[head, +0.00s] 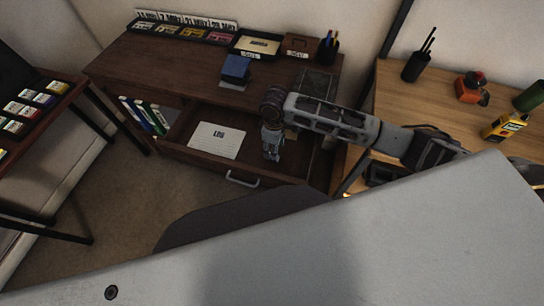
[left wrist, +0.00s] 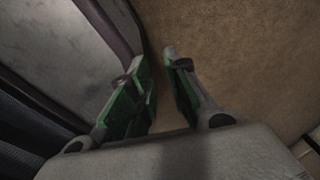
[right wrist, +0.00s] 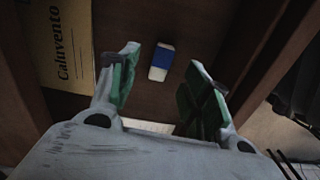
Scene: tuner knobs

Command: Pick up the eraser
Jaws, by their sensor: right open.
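The eraser (right wrist: 161,62), a small white and blue block, lies on the dark wooden floor of the open drawer (head: 184,149) in the right wrist view. My right gripper (right wrist: 163,58) is open and empty, with the eraser showing between its fingertips; the two look apart. In the head view my right gripper (head: 271,150) points down over the right part of the drawer, and I cannot make out the eraser there. My left gripper (left wrist: 155,60) is open and empty, above brown carpet and away from the drawer.
A white card (head: 217,140) lies in the drawer's left part. A tan packet marked "Caluvento" (right wrist: 58,45) lies left of the eraser. Drawer walls (right wrist: 268,55) flank the gripper. A blue object (head: 235,68) and pen cup (head: 328,48) stand on the desk (head: 180,68).

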